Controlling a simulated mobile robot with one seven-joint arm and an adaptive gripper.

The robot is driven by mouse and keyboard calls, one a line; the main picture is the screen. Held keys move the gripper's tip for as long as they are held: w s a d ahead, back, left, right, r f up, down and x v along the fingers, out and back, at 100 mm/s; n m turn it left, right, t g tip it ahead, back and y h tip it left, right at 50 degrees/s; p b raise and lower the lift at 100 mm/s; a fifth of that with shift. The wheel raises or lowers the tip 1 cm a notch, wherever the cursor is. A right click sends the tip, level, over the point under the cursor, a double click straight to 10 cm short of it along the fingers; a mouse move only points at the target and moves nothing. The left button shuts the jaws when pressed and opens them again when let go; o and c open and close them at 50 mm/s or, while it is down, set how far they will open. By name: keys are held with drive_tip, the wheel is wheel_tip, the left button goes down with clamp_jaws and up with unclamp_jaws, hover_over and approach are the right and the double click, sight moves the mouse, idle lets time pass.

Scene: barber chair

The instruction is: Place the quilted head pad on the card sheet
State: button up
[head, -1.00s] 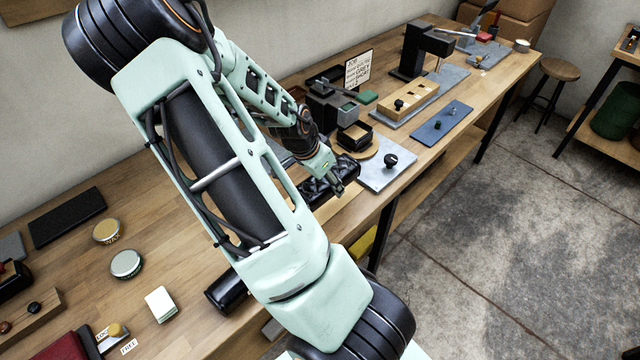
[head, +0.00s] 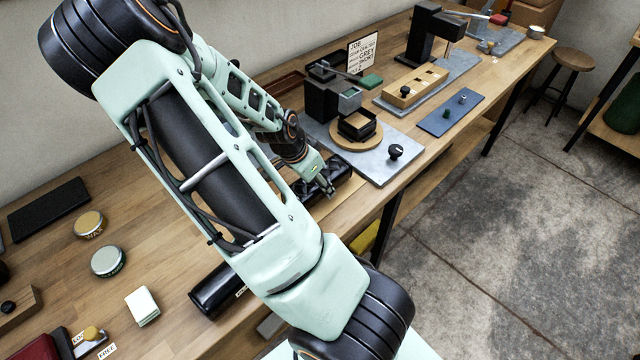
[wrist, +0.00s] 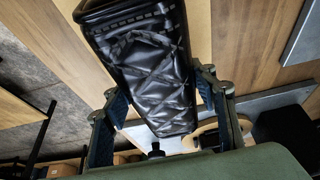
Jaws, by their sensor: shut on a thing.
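The quilted head pad (wrist: 152,75) is black, shiny and diamond-stitched, and fills the middle of the wrist view. My gripper (wrist: 160,103) is shut on it, with one finger on each long side. In the head view the pad (head: 338,176) shows partly behind my gripper (head: 327,188), low over the bench.
A grey plate (head: 403,170) with a black knob (head: 396,151) and a round wooden disc (head: 343,137) is just beyond the pad. A blue plate (head: 450,115) lies farther right. A black cylinder (head: 215,288) lies near the front edge. Tins and a white block stand left.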

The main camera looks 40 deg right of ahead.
drive_tip(key=shift+a, duration=0.1)
drive_tip(key=shift+f, duration=0.15)
drive_tip(key=o, duration=1.4)
drive_tip(key=shift+c, duration=0.2)
drive_tip(key=p+v, duration=0.3)
drive_tip(key=v, duration=0.9)
